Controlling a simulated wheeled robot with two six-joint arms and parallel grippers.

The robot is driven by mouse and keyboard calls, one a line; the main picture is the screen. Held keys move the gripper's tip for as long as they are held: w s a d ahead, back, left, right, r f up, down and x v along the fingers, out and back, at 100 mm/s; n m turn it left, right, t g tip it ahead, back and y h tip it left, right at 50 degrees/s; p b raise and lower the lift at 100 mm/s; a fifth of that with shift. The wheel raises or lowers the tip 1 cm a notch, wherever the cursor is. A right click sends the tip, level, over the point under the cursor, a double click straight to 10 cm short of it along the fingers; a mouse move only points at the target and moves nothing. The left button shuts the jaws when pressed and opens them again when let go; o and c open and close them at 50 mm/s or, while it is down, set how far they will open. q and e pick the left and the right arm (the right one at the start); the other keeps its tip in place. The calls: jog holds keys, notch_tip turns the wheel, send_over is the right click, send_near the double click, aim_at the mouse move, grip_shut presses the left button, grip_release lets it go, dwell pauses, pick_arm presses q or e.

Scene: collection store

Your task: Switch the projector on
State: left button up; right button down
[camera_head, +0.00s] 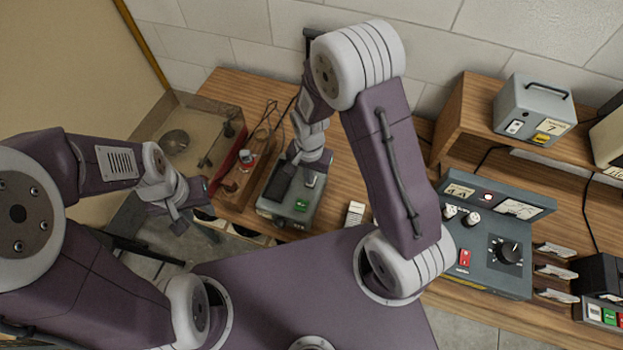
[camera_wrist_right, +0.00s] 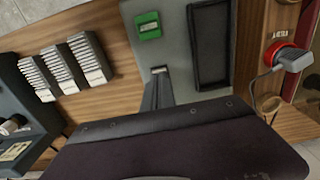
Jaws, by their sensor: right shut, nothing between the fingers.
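A grey box (camera_head: 285,211) with a green block and a dark recess stands on the wooden bench; I cannot tell for sure that it is the projector. In the right wrist view the box (camera_wrist_right: 182,52) shows its green block (camera_wrist_right: 149,26) and the dark recess (camera_wrist_right: 209,45). My right gripper (camera_head: 314,176) is over the box, shut and empty. Its fingertips (camera_wrist_right: 159,80) are close to a small pale piece (camera_wrist_right: 159,69) on the box top; contact is unclear. My left gripper (camera_head: 181,222) hangs left of the bench, away from the box; its jaw opening is unclear.
A red round socket with a grey plug (camera_wrist_right: 292,60) is beside the box. Racks of white slides (camera_wrist_right: 89,60) stand on its other side. A control console (camera_head: 490,245) with a dial and red switch is at right. Another grey box (camera_head: 534,105) stands on the shelf.

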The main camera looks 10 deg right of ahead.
jog(key=shift+f+b, duration=0.7)
jog(key=shift+f, duration=0.2)
dwell(0.4)
jog(key=shift+r, duration=0.1)
notch_tip(320, 180, up, 7)
jog(key=p, duration=0.6)
